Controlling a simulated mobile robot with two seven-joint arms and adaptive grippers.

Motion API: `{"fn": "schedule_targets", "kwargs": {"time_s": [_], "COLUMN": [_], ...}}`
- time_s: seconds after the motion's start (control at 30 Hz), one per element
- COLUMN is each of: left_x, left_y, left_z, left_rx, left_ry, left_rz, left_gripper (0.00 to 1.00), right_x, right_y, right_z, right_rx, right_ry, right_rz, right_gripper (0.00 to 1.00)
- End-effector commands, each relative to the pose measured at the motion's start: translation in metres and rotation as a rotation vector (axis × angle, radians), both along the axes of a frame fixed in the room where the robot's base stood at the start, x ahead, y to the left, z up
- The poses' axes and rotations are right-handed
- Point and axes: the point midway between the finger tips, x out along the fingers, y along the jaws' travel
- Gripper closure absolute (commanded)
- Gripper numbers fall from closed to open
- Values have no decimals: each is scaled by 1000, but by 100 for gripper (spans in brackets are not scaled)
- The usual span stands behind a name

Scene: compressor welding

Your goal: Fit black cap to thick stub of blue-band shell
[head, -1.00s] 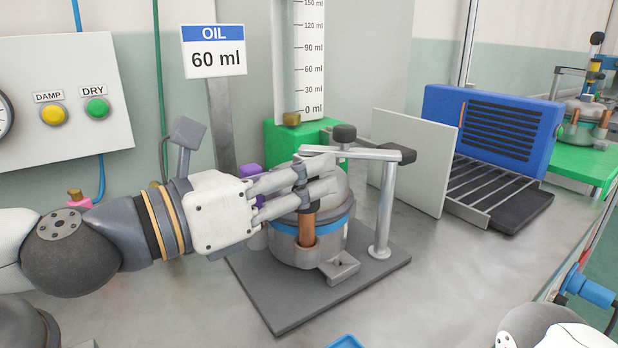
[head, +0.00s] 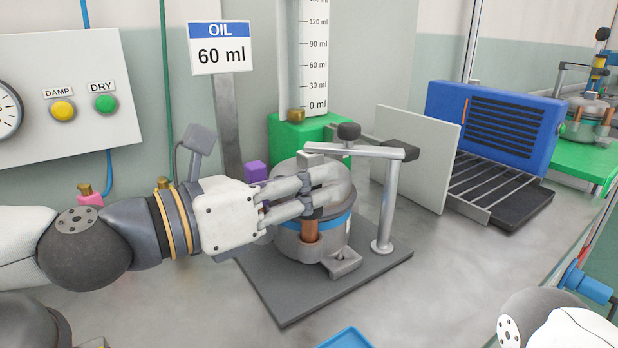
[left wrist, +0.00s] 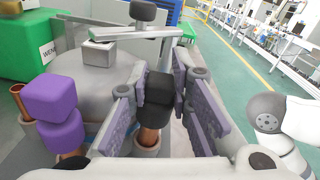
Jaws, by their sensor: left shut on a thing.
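The blue-band shell (head: 330,222) stands upright on a dark grey plate under a clamp arm. Its thick copper stub (head: 310,232) rises at the front, in a grey socket. My left gripper (head: 318,194) is shut on the black cap (left wrist: 157,98), with one finger pad on each side. In the left wrist view the cap sits directly over the copper stub (left wrist: 147,140), with its lower edge at the stub's upper part. How far it is seated cannot be told. My right gripper is out of view.
The clamp post (head: 387,210) and its bar (head: 365,151) stand close to the right of my fingers. A grey upright panel (head: 420,155) and a blue machine (head: 497,130) are behind. A blue tray edge (head: 347,338) shows at the front. The bench right of the plate is clear.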

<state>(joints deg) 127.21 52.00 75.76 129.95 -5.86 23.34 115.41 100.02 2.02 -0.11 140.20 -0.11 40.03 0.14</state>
Motion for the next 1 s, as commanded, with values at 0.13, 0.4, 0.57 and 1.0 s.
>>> {"fn": "schedule_targets", "kwargs": {"time_s": [0.13,0.4,0.57,1.0], "left_x": [-1,0,0,0], "left_y": [0,0,1,1], "left_z": [-1,1,1,2], "left_rx": [8,5,4,4], "left_ry": [9,4,2,-2], "left_rz": [-2,1,2,3], "left_gripper": [100,100,100,61], "right_x": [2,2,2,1], "right_y": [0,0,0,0], "right_z": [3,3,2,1], "right_rx": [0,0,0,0], "right_ry": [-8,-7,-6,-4], "right_rz": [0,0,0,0], "right_gripper": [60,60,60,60]}}
